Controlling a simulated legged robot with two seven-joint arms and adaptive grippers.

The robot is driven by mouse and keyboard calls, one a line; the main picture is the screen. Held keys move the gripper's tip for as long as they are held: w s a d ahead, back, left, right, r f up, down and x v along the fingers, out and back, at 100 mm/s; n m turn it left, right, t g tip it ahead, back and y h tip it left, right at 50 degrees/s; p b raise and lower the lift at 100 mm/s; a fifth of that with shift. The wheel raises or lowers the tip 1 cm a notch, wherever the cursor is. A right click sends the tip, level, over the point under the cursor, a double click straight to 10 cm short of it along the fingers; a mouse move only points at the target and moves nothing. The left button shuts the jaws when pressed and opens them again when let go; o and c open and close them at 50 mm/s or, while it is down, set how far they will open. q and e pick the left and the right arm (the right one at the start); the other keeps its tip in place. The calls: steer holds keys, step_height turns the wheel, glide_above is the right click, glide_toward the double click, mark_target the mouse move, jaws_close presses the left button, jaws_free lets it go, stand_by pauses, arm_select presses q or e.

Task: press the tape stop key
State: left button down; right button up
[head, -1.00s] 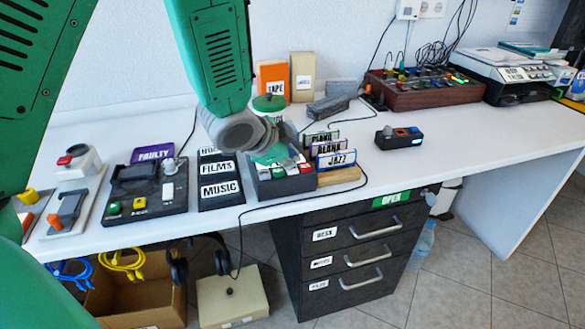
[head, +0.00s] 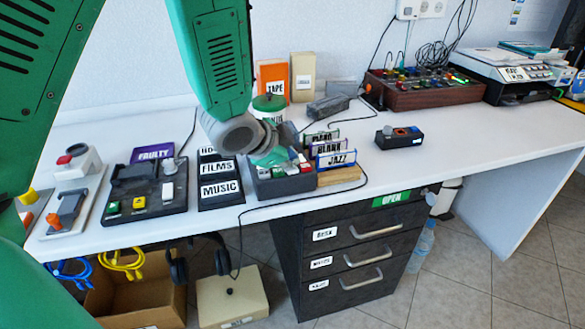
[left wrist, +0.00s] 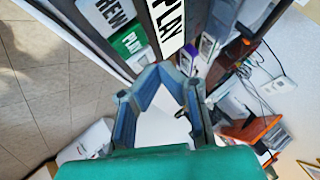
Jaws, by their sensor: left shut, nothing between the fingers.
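The tape deck (head: 285,186) is a dark grey box with small coloured keys along its top, near the front edge of the desk. I cannot read a stop label on any key. My left gripper (head: 268,157) is shut and empty, pointing down over the left part of the deck and hiding some keys. In the left wrist view its fingertips (left wrist: 166,72) are close to the keys; contact cannot be told. My right gripper is not in view.
Cases labelled FILMS and MUSIC (head: 220,178) stand left of the deck. A JAZZ case (head: 336,159) stands to its right in a wooden holder. A black keyed device (head: 146,194) sits further left. Free desk lies to the right (head: 440,160).

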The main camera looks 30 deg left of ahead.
arm_select(q)
steer(key=shift+f, duration=0.4)
stand_by(0.7)
steer(key=shift+r, duration=0.1)
steer(key=shift+r+p, duration=0.7)
steer(key=shift+r, duration=0.05)
step_height(320, 180, up, 5)
steer(key=p, duration=0.5)
steer(key=shift+f, duration=0.1)
stand_by(0.8)
